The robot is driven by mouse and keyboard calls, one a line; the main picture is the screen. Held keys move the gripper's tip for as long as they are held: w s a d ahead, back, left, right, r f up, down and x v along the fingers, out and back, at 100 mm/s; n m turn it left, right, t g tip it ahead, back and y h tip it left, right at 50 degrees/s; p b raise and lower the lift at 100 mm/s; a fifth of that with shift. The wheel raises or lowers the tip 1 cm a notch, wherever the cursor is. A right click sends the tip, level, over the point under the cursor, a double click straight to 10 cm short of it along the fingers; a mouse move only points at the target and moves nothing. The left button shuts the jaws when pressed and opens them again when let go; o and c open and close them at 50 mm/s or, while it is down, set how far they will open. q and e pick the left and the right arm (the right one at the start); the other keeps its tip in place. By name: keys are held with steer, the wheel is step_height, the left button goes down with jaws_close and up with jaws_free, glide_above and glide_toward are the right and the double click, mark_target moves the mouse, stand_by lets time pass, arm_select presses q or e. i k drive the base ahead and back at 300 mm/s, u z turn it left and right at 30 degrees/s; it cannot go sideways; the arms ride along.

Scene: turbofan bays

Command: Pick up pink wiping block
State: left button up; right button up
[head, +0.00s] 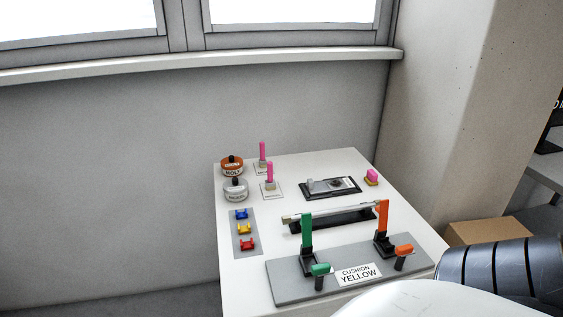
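A small pink block (372,174) with a tan-brown lower part sits at the right edge of the white table (240,290), to the right of a dark tray. It stands apart from the things around it. Neither of my grippers shows in the head view. A black ribbed part and a white rounded part of my own body cover the lower right corner of the picture and hide part of the table's front right.
Two pink upright handles (262,149) stand at the back left, beside two labelled tins (232,165). A dark tray (331,188) holds a metal piece. A grey fixture (290,287) with green and orange clamps fills the front. A cardboard box (490,232) is at right.

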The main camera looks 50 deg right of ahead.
mark_target(371, 178)
steer(key=u, duration=1.4)
steer(key=k, duration=2.2)
steer(key=z, duration=1.2)
